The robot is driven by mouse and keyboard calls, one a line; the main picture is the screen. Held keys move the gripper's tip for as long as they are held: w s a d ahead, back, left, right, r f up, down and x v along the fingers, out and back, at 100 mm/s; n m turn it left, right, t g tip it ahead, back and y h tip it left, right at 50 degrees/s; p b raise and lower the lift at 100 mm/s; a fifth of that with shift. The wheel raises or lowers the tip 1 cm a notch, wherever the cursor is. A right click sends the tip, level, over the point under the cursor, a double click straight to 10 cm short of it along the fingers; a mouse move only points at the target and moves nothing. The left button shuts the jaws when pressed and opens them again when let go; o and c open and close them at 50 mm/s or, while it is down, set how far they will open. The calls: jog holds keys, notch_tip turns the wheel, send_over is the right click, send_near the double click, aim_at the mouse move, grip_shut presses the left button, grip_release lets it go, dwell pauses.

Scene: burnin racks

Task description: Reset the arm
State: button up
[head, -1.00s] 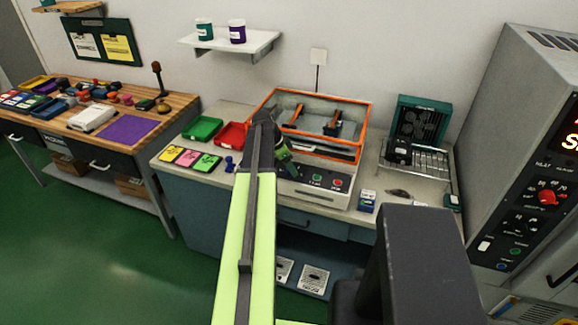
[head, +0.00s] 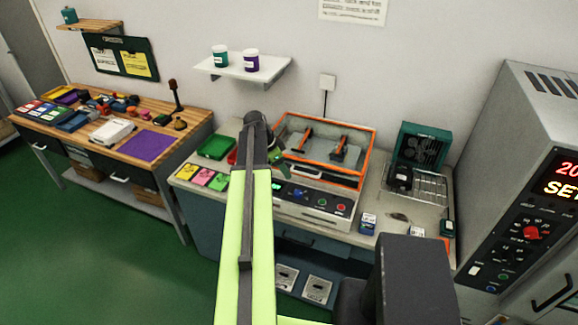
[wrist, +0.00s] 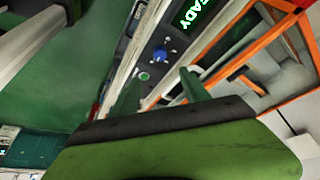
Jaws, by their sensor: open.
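My lime-green arm reaches up the middle of the head view. My gripper (head: 278,165), small and partly hidden behind the dark arm end, is over the front left of the orange-framed bench unit (head: 370,150). In the wrist view my gripper (wrist: 158,92) shows two green fingers standing apart, with nothing seen between them. Beyond them lie the unit's control panel (wrist: 160,38), with a blue knob and a green "READY" display, and its orange frame (wrist: 215,35).
A red tray, mostly hidden, and a green tray (head: 216,147) are left of the unit. A fan rack (head: 422,150) stands right of it. A tall grey cabinet (head: 500,130) is at far right. A wall shelf (head: 243,68) holds two jars. Green floor (head: 110,250) is clear at left.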

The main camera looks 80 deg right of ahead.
jog(key=shift+w+a+r, duration=0.15)
jog(key=shift+w+r, duration=0.15)
jog(key=shift+r, duration=0.35)
